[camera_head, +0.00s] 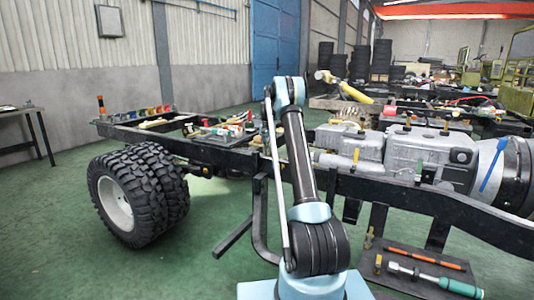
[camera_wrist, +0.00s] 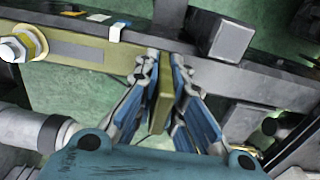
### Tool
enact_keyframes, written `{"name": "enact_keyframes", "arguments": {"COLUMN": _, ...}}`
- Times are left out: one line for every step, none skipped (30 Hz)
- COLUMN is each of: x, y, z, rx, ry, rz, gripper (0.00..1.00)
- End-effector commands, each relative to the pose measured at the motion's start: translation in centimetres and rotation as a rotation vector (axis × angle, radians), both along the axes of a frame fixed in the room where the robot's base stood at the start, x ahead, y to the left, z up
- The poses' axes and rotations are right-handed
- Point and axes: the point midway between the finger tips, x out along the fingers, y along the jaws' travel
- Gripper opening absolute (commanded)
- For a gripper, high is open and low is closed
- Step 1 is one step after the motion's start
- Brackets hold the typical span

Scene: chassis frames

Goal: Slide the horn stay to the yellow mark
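An olive plate (camera_wrist: 162,108), which looks like the horn stay, stands on edge in the middle of the wrist view, beside the dark frame rail. My gripper (camera_wrist: 165,60) has a blue-grey finger on each side of it, and the fingertips look closed against its sides near the rail. A similar olive strip (camera_wrist: 90,55) runs along the rail to the left; I cannot tell whether it joins the plate. A small yellow patch (camera_wrist: 73,12) shows at the top left, but I cannot tell whether it is the yellow mark. In the head view my arm hides the gripper.
The black chassis rail (camera_head: 400,190) crosses the head view, with a grey gearbox (camera_head: 420,152) behind it. A dark block (camera_wrist: 230,38) stands on the rail right of the fingers. A bolt with a yellow ring (camera_wrist: 22,43) is at left. Tools lie on a low tray (camera_head: 420,265).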

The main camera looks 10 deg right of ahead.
Motion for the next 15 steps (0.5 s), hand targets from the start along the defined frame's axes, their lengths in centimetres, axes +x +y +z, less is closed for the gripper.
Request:
{"name": "enact_keyframes", "arguments": {"x": 0.0, "y": 0.0, "z": 0.0, "rx": 0.0, "ry": 0.0, "rz": 0.0, "gripper": 0.0}}
{"name": "enact_keyframes", "arguments": {"x": 0.0, "y": 0.0, "z": 0.0, "rx": -0.001, "ry": -0.001, "rz": 0.0, "gripper": 0.0}}
{"name": "enact_keyframes", "arguments": {"x": 0.0, "y": 0.0, "z": 0.0, "rx": -0.001, "ry": -0.001, "rz": 0.0, "gripper": 0.0}}
{"name": "enact_keyframes", "arguments": {"x": 0.0, "y": 0.0, "z": 0.0, "rx": -0.001, "ry": -0.001, "rz": 0.0, "gripper": 0.0}}
{"name": "enact_keyframes", "arguments": {"x": -0.1, "y": -0.1, "z": 0.0, "rx": -0.001, "ry": -0.001, "rz": 0.0, "gripper": 0.0}}
{"name": "enact_keyframes", "arguments": {"x": -0.2, "y": -0.3, "z": 0.0, "rx": -0.001, "ry": -0.001, "rz": 0.0, "gripper": 0.0}}
{"name": "enact_keyframes", "arguments": {"x": -0.3, "y": -0.5, "z": 0.0, "rx": 0.0, "ry": 0.0, "rz": -0.001, "gripper": 0.0}}
{"name": "enact_keyframes", "arguments": {"x": -0.5, "y": -0.8, "z": 0.1, "rx": 0.0, "ry": 0.0, "rz": -0.001, "gripper": 0.0}}
{"name": "enact_keyframes", "arguments": {"x": -0.8, "y": -1.2, "z": 0.1, "rx": -0.001, "ry": 0.001, "rz": -0.001, "gripper": 0.0}}
{"name": "enact_keyframes", "arguments": {"x": -1.1, "y": -1.6, "z": 0.1, "rx": -0.001, "ry": 0.001, "rz": -0.001, "gripper": 0.0}}
{"name": "enact_keyframes", "arguments": {"x": -1.4, "y": -2.0, "z": 0.1, "rx": -0.001, "ry": 0.001, "rz": -0.002, "gripper": 0.0}}
{"name": "enact_keyframes", "arguments": {"x": -1.8, "y": -2.6, "z": 0.1, "rx": -0.001, "ry": 0.001, "rz": -0.003, "gripper": 0.0}}
{"name": "enact_keyframes", "arguments": {"x": -2.2, "y": -3.1, "z": 0.1, "rx": -0.001, "ry": 0.001, "rz": -0.003, "gripper": 0.0}}
{"name": "enact_keyframes", "arguments": {"x": -2.6, "y": -3.6, "z": 0.1, "rx": -0.001, "ry": 0.001, "rz": -0.003, "gripper": 0.0}}
{"name": "enact_keyframes", "arguments": {"x": -3.0, "y": -4.2, "z": 0.1, "rx": -0.001, "ry": 0.001, "rz": -0.002, "gripper": 0.0}}
